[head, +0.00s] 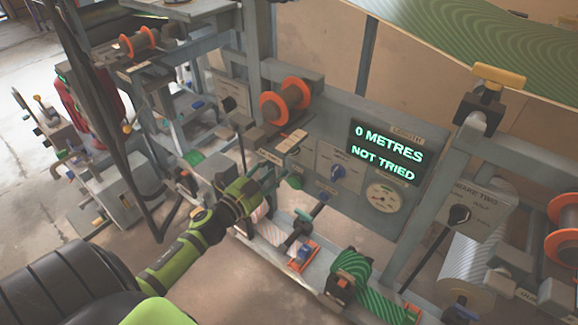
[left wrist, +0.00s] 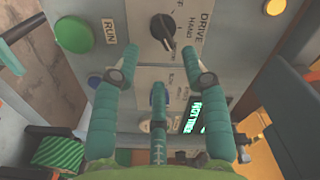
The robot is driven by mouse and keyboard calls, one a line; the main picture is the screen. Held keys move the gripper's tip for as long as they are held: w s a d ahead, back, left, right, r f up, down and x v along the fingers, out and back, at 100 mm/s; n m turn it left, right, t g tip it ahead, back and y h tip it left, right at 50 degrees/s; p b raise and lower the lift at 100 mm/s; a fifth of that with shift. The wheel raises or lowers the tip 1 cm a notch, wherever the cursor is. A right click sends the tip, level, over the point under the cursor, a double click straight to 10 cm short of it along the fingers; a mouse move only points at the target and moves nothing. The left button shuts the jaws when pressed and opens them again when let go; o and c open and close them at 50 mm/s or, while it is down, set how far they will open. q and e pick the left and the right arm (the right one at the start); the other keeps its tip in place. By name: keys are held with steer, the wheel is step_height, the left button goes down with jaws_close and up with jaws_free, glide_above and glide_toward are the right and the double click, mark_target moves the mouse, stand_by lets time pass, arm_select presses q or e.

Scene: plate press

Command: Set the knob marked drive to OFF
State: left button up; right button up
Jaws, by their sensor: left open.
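In the left wrist view the black drive knob (left wrist: 163,30) sits on a pale plate lettered DRIVE and HAND, with part of another word cut off at the top edge. A light mark shows on the knob's lower end, but I cannot tell surely which word it points to. My left gripper (left wrist: 163,78) is open, its fingers either side of and short of the knob, with nothing between them. In the head view the left gripper (head: 272,176) is in front of the panel, by the pale drive plate (head: 303,152). The right gripper is not in view.
A green button (left wrist: 76,34) labelled RUN is beside the drive plate. A second plate with a blue knob (head: 338,171) is next to it. The screen (head: 386,151) reads 0 METRES, NOT TRIED. A gauge (head: 383,197) and orange-flanged spool (head: 286,101) are close by.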

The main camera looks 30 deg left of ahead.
mark_target(290, 155)
arm_select(q)
steer(key=w, duration=0.7)
steer(key=shift+d+r, duration=0.1)
steer(key=shift+d, duration=0.2)
steer(key=shift+s, duration=0.1)
jaws_close()
